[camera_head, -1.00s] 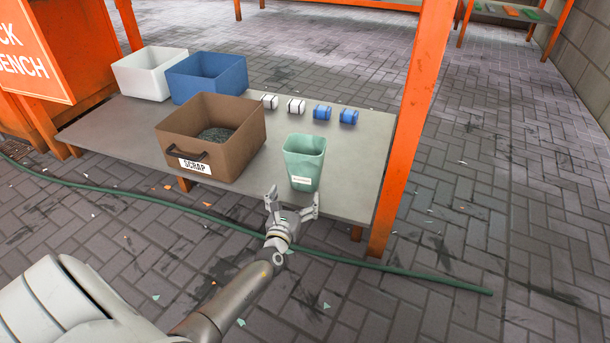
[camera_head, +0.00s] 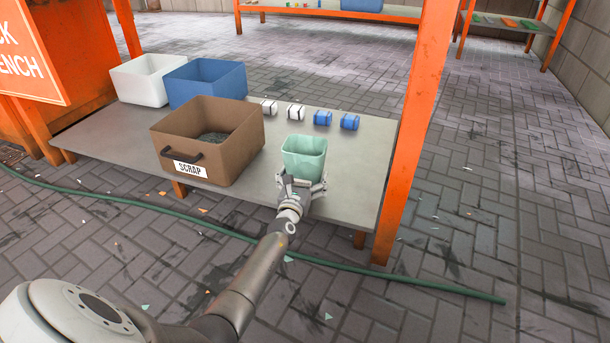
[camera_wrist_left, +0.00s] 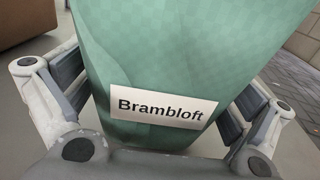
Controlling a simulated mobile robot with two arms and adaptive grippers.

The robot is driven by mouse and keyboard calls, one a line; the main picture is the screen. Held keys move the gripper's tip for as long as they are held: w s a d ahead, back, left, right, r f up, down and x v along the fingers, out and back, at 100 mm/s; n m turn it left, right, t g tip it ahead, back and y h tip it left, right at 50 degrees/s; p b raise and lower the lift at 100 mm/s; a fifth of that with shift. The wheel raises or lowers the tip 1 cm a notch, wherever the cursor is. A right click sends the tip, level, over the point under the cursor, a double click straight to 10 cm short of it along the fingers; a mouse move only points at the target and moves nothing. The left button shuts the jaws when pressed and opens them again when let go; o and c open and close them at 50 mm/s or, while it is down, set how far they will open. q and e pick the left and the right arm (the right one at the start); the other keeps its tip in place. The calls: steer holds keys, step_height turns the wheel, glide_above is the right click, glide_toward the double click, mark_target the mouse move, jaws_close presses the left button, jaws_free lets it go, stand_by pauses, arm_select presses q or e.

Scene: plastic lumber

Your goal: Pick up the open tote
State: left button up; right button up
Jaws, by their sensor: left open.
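The open tote (camera_head: 304,158) is a pale green, open-topped container near the front right edge of the grey bench. My left gripper (camera_head: 302,184) is at its near side, low down. In the left wrist view the tote (camera_wrist_left: 170,50) fills the middle, with a white label (camera_wrist_left: 162,111) reading "Brambloft". The open fingers stand on either side of it there. I cannot tell whether they touch it. The tote's base and far side are hidden. My right gripper is not in view.
A brown scrap bin (camera_head: 226,155) stands left of the tote on the bench (camera_head: 340,200). A blue bin (camera_head: 207,82) and a white bin (camera_head: 145,82) are behind it. Several small blue and white packs (camera_head: 322,118) lie behind the tote. An orange post (camera_head: 408,130) rises at right.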

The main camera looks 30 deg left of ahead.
arm_select(q)
steer(key=shift+w, duration=0.2)
steer(key=shift+a+r, duration=0.1)
steer(key=c, duration=0.9)
steer(key=shift+r, duration=0.1)
steer(key=shift+c, duration=0.2)
